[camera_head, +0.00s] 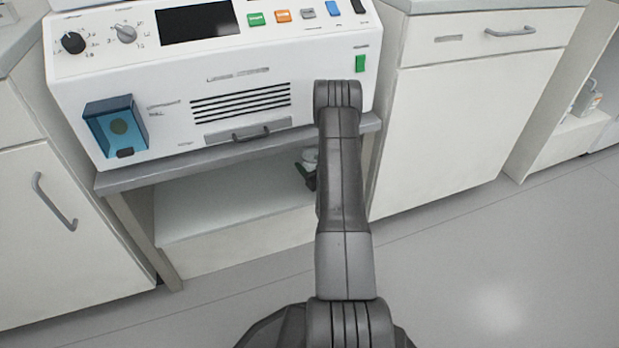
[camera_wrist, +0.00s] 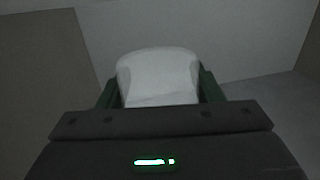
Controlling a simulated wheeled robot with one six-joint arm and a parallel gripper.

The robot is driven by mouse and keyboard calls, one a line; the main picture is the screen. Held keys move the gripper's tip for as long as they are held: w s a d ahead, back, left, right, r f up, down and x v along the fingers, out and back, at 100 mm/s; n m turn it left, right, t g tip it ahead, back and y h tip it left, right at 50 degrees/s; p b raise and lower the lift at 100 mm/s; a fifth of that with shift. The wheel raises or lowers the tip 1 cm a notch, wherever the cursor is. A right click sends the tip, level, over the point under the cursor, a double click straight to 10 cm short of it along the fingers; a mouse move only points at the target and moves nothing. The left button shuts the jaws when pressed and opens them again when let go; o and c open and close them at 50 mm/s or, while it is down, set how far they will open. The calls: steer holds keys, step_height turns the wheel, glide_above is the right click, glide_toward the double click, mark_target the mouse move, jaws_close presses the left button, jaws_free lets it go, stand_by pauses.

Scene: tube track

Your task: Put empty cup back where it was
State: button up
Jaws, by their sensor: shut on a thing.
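In the wrist view a whitish cup (camera_wrist: 157,75) sits between the two dark green fingers of my gripper (camera_wrist: 158,92). The fingers are shut on its sides. The cup's inside and lower part do not show. In the head view my gripper (camera_head: 308,172) is under the machine's bench top, inside the open space above the pale shelf, and mostly hidden behind my arm. A small pale part of the cup (camera_head: 311,155) shows by the gripper. I cannot tell whether the cup touches the shelf (camera_head: 225,205).
A white machine (camera_head: 225,75) with knobs, a screen and coloured buttons stands on the grey bench top (camera_head: 200,165) above the shelf. White cabinets (camera_head: 470,120) stand on both sides. The shelf's left part is bare. The grey floor (camera_head: 480,270) in front is clear.

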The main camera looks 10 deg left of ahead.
step_height(320, 180, down, 4)
steer(key=shift+f+b, duration=0.25)
steer(key=shift+b, duration=0.5)
steer(key=shift+r, duration=0.1)
steer(key=o, duration=0.9)
steer(key=shift+o, duration=0.2)
steer(key=shift+s+d, duration=0.2)
steer(key=p+v, duration=0.4)
steer(key=v, duration=0.7)
steer(key=shift+s, duration=0.25)
